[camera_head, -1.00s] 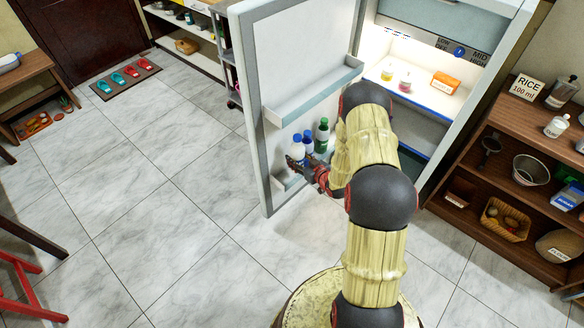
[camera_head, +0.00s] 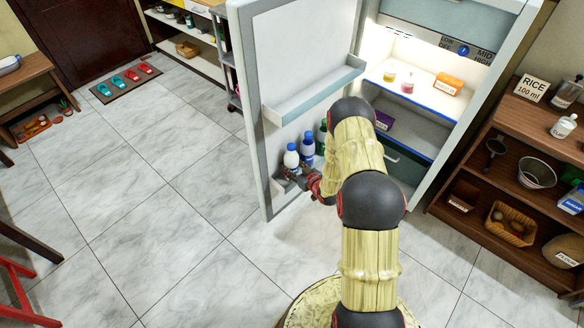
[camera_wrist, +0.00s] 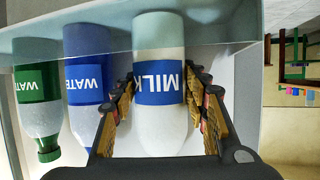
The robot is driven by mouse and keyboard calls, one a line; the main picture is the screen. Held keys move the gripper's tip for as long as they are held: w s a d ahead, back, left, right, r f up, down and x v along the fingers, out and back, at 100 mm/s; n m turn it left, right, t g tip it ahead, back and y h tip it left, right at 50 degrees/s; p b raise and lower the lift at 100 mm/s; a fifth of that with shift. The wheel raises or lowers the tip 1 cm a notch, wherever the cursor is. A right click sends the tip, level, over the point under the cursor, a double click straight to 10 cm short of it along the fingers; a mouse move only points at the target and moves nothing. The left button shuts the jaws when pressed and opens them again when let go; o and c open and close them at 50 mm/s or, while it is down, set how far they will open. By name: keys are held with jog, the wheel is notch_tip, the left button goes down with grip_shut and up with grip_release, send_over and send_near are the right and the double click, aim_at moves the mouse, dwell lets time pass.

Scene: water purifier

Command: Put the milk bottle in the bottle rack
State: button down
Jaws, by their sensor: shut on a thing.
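The white milk bottle (camera_head: 291,159) with a blue "MILK" label stands at the fridge door's lower rack (camera_head: 278,188). It also shows in the wrist view (camera_wrist: 160,122), between my fingers. My gripper (camera_head: 295,176) is shut on it around the label; its fingers (camera_wrist: 160,85) lie on both sides. In the wrist view the bottle's base end meets the pale rack edge (camera_wrist: 225,28), in line with the other bottles. Whether it rests on the rack floor cannot be told. My arm hides part of the rack in the head view.
A blue water bottle (camera_head: 308,146) stands close beside the milk. A green water bottle (camera_head: 321,134) is beyond it, partly behind my arm. The open fridge door (camera_head: 305,55) has an upper shelf (camera_head: 315,93). A wooden shelf unit (camera_head: 520,150) stands at right.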

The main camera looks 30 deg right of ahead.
jog(key=c, duration=1)
grip_release()
jog(key=shift+f, duration=0.1)
jog(key=shift+r, duration=0.2)
jog(key=p+v, duration=0.3)
jog(key=v, duration=0.9)
jog(key=shift+f+p, duration=0.1)
jog(key=shift+p, duration=0.3)
